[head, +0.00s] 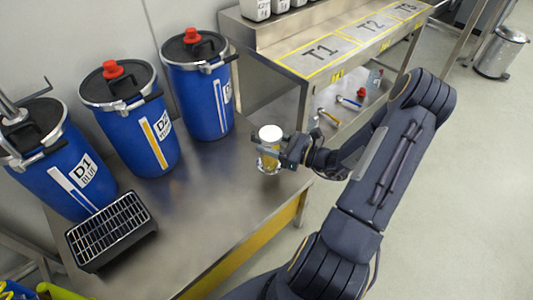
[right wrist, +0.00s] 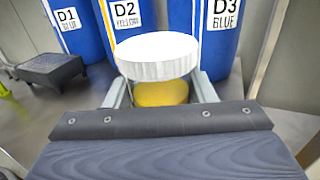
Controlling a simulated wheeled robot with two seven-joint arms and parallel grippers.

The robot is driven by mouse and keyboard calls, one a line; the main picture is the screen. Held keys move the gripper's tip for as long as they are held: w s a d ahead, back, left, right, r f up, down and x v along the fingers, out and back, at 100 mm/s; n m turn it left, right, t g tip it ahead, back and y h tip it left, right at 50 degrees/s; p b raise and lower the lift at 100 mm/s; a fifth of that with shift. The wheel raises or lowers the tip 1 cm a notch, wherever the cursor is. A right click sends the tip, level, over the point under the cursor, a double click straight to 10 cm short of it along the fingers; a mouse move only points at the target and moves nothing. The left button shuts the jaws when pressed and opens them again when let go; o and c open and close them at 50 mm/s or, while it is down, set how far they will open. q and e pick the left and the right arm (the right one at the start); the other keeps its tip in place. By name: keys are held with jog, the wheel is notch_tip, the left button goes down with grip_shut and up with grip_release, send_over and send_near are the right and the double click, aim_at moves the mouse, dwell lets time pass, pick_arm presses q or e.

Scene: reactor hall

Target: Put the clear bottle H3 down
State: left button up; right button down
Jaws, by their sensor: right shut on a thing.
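The clear bottle (head: 269,162) has a white lid and yellow contents. It is upright at the right end of the steel bench (head: 205,200). I cannot tell whether its base touches the bench top. My right gripper (head: 283,152) is shut around the bottle below the lid. In the right wrist view the bottle's white lid (right wrist: 157,56) stands above the fingers, with yellow (right wrist: 160,93) below it. No H3 label can be read. My left gripper is not in view.
Blue drums D1 (head: 62,165), D2 (head: 140,130) and D3 (head: 205,95) stand along the back. A black grated box (head: 108,232) sits at the bench's front left. A shelf unit marked T1, T2, T3 (head: 335,50) stands behind right. The bench middle is clear.

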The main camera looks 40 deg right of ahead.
jog(key=shift+w+a+f, duration=0.1)
jog(key=shift+w+f, duration=0.5)
jog(key=shift+f, duration=0.1)
jog(key=shift+w+f+b, duration=0.15)
jog(key=shift+f+b, duration=0.45)
jog(key=shift+f, duration=0.25)
jog(key=shift+w+f+b, duration=0.1)
jog(key=shift+f+b, duration=0.45)
jog(key=shift+f, duration=0.3)
jog(key=shift+f, duration=0.15)
jog(key=c, duration=0.6)
grip_release()
